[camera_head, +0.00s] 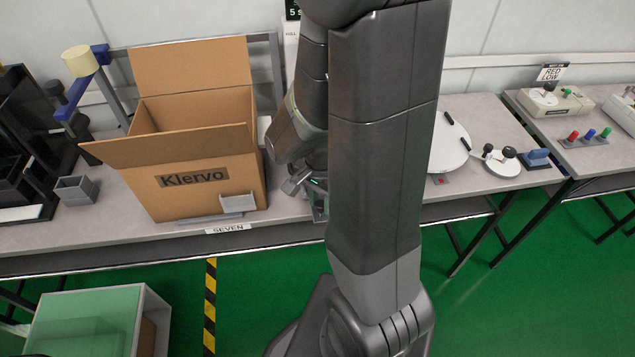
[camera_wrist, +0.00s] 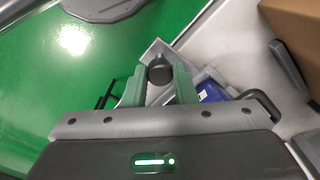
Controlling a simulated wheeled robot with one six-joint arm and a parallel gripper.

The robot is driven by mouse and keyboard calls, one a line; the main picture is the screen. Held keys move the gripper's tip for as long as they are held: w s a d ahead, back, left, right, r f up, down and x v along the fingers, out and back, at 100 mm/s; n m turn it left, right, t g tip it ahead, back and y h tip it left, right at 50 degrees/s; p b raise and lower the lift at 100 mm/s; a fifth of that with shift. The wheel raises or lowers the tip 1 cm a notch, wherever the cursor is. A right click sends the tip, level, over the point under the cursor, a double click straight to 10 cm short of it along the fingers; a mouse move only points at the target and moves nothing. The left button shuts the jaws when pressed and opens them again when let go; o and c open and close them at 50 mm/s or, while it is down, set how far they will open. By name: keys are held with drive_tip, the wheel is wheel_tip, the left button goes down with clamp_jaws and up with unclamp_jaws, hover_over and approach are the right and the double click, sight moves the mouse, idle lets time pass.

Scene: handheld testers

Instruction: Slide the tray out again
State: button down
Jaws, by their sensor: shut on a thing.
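My gripper shows in the wrist view (camera_wrist: 158,82), with its two green fingers closed around a dark round knob (camera_wrist: 159,70). The knob stands at a light grey metal tray-like part (camera_wrist: 154,50), whose raised edge shows just beyond the fingers. I take this for the tray; how far it is out cannot be told. A blue part (camera_wrist: 211,91) lies just right of the fingers. In the head view my gripper (camera_head: 316,196) is at the bench's front edge, right of the cardboard box, and my arm hides most of it and the tray.
An open cardboard box (camera_head: 205,150) marked Klervo stands on the bench (camera_head: 120,225) left of my gripper. A round white plate (camera_head: 449,140) and a small white dial base (camera_head: 503,168) lie to the right.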

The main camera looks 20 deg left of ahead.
drive_tip(key=shift+s+d, duration=0.2)
drive_tip(key=shift+s, duration=0.1)
drive_tip(key=c, duration=1.2)
unclamp_jaws()
drive_tip(key=shift+s, duration=0.15)
drive_tip(key=shift+o, duration=0.2)
drive_tip(key=shift+r, duration=0.1)
drive_tip(key=shift+r, duration=0.25)
wheel_tip(320, 180, up, 13)
drive_tip(key=p, duration=0.2)
drive_tip(key=shift+f, duration=0.1)
